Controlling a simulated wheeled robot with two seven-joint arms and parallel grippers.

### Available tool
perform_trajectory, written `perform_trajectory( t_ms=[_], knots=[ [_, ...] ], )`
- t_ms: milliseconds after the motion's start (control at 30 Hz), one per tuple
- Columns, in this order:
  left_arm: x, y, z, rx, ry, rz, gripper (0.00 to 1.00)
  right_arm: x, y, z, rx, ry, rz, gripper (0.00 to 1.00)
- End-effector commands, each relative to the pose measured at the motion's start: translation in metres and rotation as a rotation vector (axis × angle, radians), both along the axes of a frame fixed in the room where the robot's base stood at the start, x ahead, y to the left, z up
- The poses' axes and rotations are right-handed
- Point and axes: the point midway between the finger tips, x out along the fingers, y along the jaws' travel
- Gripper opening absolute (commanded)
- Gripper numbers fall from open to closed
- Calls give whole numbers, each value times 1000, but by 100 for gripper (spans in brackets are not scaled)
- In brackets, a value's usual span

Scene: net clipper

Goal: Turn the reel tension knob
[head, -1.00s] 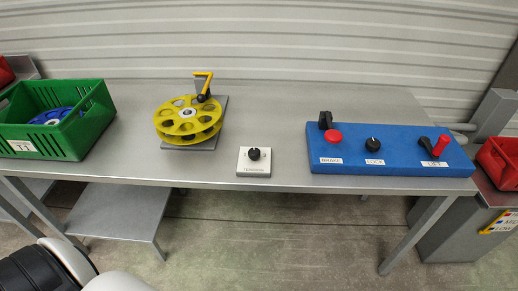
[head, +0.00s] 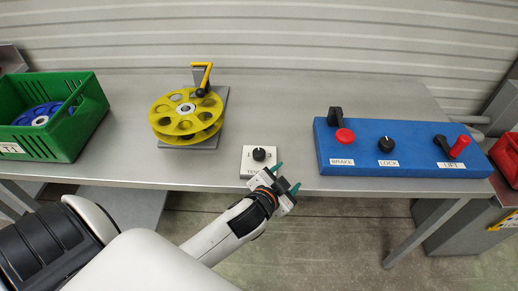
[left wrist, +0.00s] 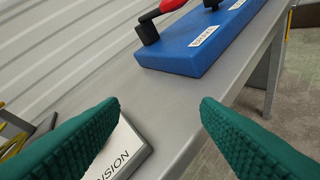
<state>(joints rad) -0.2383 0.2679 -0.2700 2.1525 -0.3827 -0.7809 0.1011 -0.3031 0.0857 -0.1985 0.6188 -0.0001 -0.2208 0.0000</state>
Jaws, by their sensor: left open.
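The tension knob (head: 260,154) is a small black knob on a white box (head: 249,166) near the front edge of the grey table. In the left wrist view the box (left wrist: 128,150) shows its printed label, partly covered by a finger; the knob is hidden there. My left gripper (head: 289,178) is open and empty, with green fingers, just in front and right of the box, apart from the knob. Its fingers also fill both sides of the left wrist view (left wrist: 160,125). A yellow reel (head: 186,117) with a yellow crank stands left of the box. My right gripper is not in view.
A blue panel (head: 400,166) with brake, lock and lift controls sits to the right. A green crate (head: 85,118) holding a blue reel stands at the left. The table (head: 285,115) is clear between the yellow reel and the panel.

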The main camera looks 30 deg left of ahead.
Motion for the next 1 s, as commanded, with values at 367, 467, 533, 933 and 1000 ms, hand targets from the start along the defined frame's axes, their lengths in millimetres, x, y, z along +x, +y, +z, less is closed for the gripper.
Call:
perform_trajectory(
  t_ms=[367,467,533,933,1000],
  knots=[
    [61,-113,178,475,-899,-680,57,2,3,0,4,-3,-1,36],
    [47,-148,182,692,-1052,-1014,57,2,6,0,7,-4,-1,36],
    [39,-158,166,857,-1082,-1266,57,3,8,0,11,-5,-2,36],
    [61,44,87,1536,-52,-2264,57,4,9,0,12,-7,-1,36],
    [61,78,94,1549,137,-2297,57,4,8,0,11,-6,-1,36]
  ],
)
